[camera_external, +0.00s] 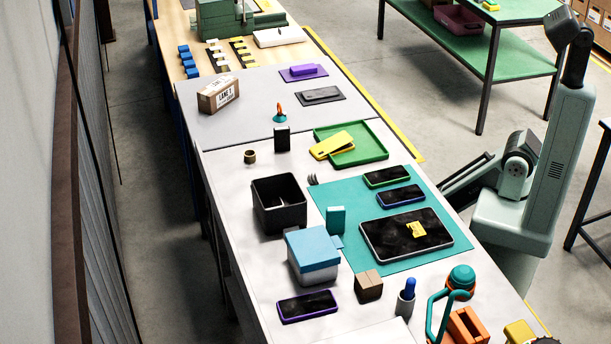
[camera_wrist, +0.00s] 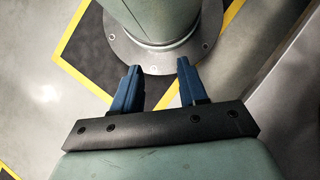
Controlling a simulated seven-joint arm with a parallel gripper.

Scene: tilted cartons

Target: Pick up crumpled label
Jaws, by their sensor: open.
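A small crumpled yellow piece (camera_external: 416,229), which looks like the crumpled label, lies on the dark screen of a large tablet (camera_external: 385,245). The tablet lies on a teal mat (camera_external: 350,265) on the workbench. My gripper (camera_wrist: 158,68) shows in the wrist view with its two blue fingers apart and nothing between them. It faces my round base on the floor, away from the bench top. In the external view my arm stands at the right, beside the bench; its fingers are hard to make out there. The label is not in the wrist view.
Two phones (camera_external: 387,177) (camera_external: 401,195) lie behind the tablet. A teal block (camera_external: 335,219) and a blue-lidded box (camera_external: 312,252) stand left of it. A brown block (camera_external: 368,287), a blue-tipped holder (camera_external: 405,300) and a teal-orange object (camera_external: 461,279) stand in front.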

